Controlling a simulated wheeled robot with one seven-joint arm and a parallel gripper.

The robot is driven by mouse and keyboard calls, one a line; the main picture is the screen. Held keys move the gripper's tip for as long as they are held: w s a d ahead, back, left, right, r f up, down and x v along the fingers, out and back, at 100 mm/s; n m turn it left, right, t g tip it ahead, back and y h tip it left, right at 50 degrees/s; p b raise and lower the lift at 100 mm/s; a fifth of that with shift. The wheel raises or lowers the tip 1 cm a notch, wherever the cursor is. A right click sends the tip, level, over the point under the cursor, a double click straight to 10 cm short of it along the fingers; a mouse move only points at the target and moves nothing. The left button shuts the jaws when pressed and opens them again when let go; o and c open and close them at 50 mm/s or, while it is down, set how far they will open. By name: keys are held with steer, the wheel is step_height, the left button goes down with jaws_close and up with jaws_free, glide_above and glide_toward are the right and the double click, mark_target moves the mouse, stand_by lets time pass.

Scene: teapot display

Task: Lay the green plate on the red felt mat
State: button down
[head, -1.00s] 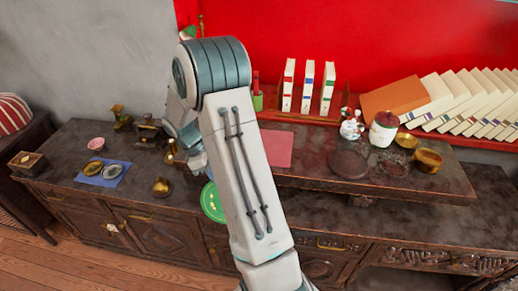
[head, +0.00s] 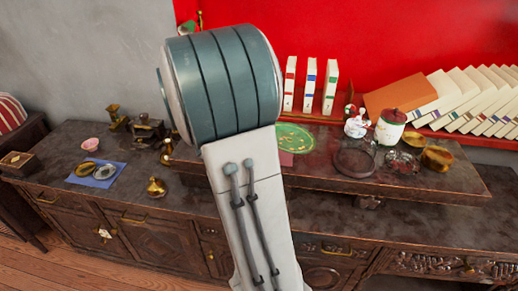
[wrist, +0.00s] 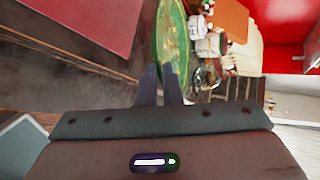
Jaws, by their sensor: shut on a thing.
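The green plate (head: 295,138) shows in the head view just right of my arm, above the raised shelf. In the wrist view the plate (wrist: 172,42) appears nearly edge-on, and my gripper (wrist: 161,72) is shut on its rim. The red felt mat (head: 286,159) lies on the raised shelf, mostly hidden behind my arm and the plate. In the wrist view the mat (wrist: 92,22) is at the upper left, apart from the plate. My arm hides the gripper in the head view.
On the shelf to the right are a dark round dish (head: 354,162), a white figurine (head: 357,124), a red-lidded jar (head: 390,127) and a brass bowl (head: 437,158). Upright books (head: 309,85) stand behind. A blue cloth (head: 97,175) with two small dishes lies left.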

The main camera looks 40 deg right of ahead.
steer(key=w+f+n+t, duration=0.1)
steer(key=w+f, duration=0.1)
steer(key=w, duration=0.1)
steer(key=w+f+n+t+b, duration=0.1)
steer(key=w+f+n, duration=0.1)
steer(key=w, duration=0.1)
steer(key=w+d+f+n+t+h+b, duration=0.1)
steer(key=w+f+t, duration=0.1)
steer(key=w+f, duration=0.1)
steer(key=shift+w+d, duration=0.1)
steer(key=shift+w, duration=0.35)
step_height(320, 180, down, 4)
steer(key=shift+w+f+b, duration=0.1)
steer(key=shift+f+b, duration=0.05)
steer(key=shift+b, duration=0.3)
steer(key=c, duration=1.9)
jaws_free()
